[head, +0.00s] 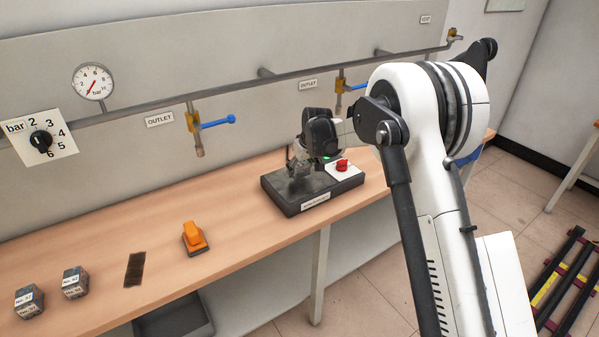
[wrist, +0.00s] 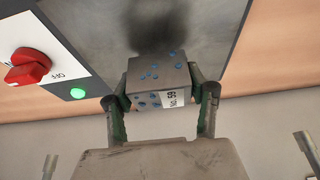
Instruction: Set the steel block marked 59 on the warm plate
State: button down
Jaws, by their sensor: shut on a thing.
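The steel block marked 59 (wrist: 160,82) is between the two fingers of my gripper (wrist: 162,90) in the wrist view. It is grey with blue spots and a white "No. 59" label. My gripper is shut on it. In the head view my gripper (head: 298,160) is low over the dark plate of the heater (head: 278,188), and the block is hard to make out there. In the wrist view the grey plate (wrist: 95,25) has a dark smudge just beyond the block. I cannot tell whether the block touches the plate.
The heater has a red knob (head: 342,165) and a lit green lamp (wrist: 78,93). Two other labelled blocks (head: 75,282) (head: 29,301), a dark strip (head: 135,269) and an orange-handled tool (head: 194,236) lie left on the wooden bench (head: 235,200). Outlet valves (head: 194,122) hang behind.

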jog(key=shift+f, duration=0.8)
jog(key=shift+f, duration=0.15)
jog(key=c, duration=0.8)
grip_release()
jog(key=shift+o, duration=0.2)
